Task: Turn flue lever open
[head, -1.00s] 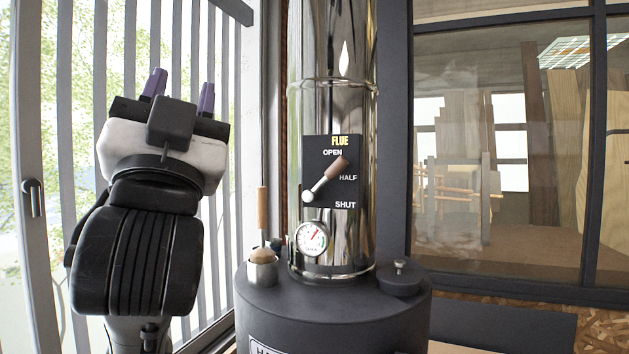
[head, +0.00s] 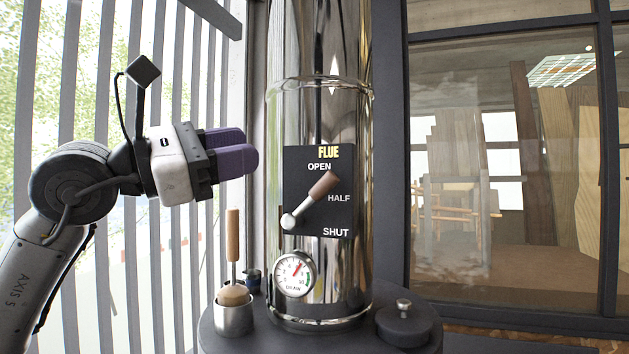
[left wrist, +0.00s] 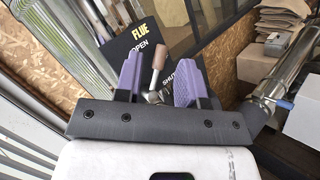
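The flue lever (head: 315,197) is a metal arm with a brown grip, pivoting at its lower left on a black plate (head: 336,215) marked OPEN, HALF and SHUT. It tilts up and right, its grip between the OPEN and HALF labels. My left gripper (head: 252,152) is left of the plate, its purple fingers pointing right, apart from the lever. In the left wrist view the two fingers (left wrist: 158,82) are spread with nothing held, and the lever's grip (left wrist: 158,58) shows in the gap beyond them. My right gripper is not in view.
The plate is on a shiny metal flue pipe (head: 318,110). A round gauge (head: 294,273) is below the lever. A metal cup (head: 234,315) with a wooden-handled tool (head: 233,235) stands at the lower left. A dark knobbed lid (head: 403,322) is at the lower right.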

